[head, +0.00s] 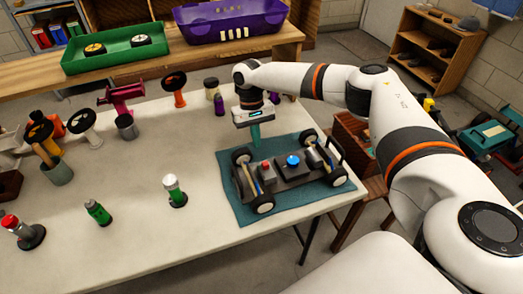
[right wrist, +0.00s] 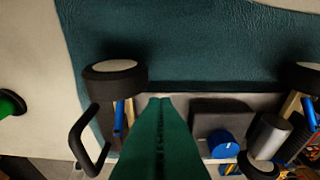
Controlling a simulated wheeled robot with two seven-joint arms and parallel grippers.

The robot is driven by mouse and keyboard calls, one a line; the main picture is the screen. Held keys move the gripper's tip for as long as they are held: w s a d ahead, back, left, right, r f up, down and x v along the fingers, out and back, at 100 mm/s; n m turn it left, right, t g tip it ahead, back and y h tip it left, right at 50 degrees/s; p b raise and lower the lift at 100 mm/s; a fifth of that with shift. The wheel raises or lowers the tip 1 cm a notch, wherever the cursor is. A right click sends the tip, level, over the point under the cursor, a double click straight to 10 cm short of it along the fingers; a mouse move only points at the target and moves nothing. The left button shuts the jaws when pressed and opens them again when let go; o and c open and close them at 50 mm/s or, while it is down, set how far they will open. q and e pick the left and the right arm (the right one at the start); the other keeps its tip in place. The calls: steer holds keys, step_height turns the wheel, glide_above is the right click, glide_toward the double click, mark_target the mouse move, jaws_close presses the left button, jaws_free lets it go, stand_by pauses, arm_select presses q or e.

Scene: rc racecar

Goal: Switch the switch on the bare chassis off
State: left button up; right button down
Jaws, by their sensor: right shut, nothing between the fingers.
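The bare chassis (head: 312,178), dark with black-and-white wheels, sits on a teal mat (head: 226,160) at the right of the table in the head view. On top it carries a blue round knob (head: 293,161) and a small red part (head: 265,163); which one is the switch, and its position, I cannot tell. The blue knob also shows in the right wrist view (right wrist: 222,144). My right gripper (head: 256,143) is shut and empty, pointing down above the chassis's back left side. In the right wrist view its green fingers (right wrist: 160,100) cover part of the chassis.
Several small bottles and cans, including a green one (head: 97,211) and a white-green one (head: 174,190), stand left on the white table (head: 140,240). A green tray (head: 115,50) and a purple bin (head: 228,20) sit on the bench behind. The front table middle is clear.

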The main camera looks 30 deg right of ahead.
mark_target(266, 164)
steer(key=s, duration=0.2)
steer(key=f+p, duration=0.1)
steer(key=shift+s+a+f, duration=0.1)
steer(key=shift+s+a, duration=0.15)
steer(key=shift+s, duration=0.15)
steer(key=shift+s+a+f, duration=0.1)
steer(key=shift+s+a, duration=0.1)
steer(key=shift+s, duration=0.55)
steer(key=p, duration=0.2)
steer(key=s+p, duration=0.1)
steer(key=p, duration=0.1)
steer(key=s+p, duration=0.1)
steer(key=p, duration=0.1)
steer(key=shift+a+r+p, duration=0.3)
steer(key=shift+r, duration=0.05)
steer(key=shift+s+f+p, duration=0.15)
steer(key=shift+s+p, duration=0.2)
steer(key=shift+p, duration=0.15)
steer(key=shift+f, duration=0.25)
